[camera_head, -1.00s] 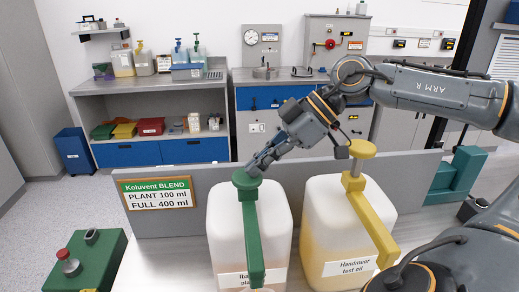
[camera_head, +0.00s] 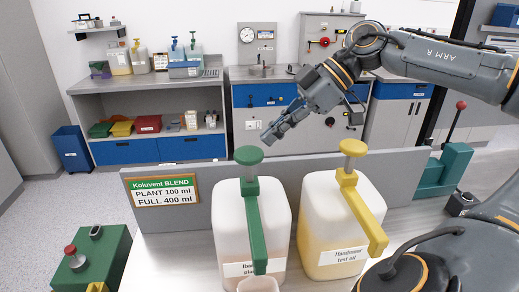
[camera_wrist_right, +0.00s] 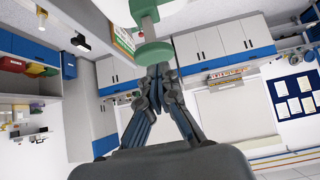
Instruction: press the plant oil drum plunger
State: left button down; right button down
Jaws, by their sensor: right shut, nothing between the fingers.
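The plant oil drum (camera_head: 228,220) is a white translucent can with a green pump, a partly hidden label and pinkish liquid low inside. Its green plunger knob (camera_head: 248,156) stands raised, with a short shaft showing below it. My right gripper (camera_head: 268,139) is shut and empty, a little above and to the right of the knob in the head view, apart from it. The right wrist view shows the green knob (camera_wrist_right: 154,53) just beyond the closed fingers (camera_wrist_right: 155,78). A cup (camera_head: 258,285) stands below the green spout, cut by the frame edge. My left gripper is not in view.
A yellow-pump drum (camera_head: 322,235) labelled test oil stands to the right. A low grey panel (camera_head: 290,172) behind the drums carries a sign (camera_head: 164,190) reading plant 100 ml, full 400 ml. A green box with a red knob (camera_head: 92,260) is at lower left.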

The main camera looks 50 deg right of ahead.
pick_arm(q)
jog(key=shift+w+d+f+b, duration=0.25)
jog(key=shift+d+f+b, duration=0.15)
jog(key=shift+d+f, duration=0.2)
pick_arm(e)
jog(key=v, duration=0.6)
jog(key=shift+w+d, duration=0.15)
jog(key=shift+d, duration=0.25)
jog(key=shift+f, duration=0.2)
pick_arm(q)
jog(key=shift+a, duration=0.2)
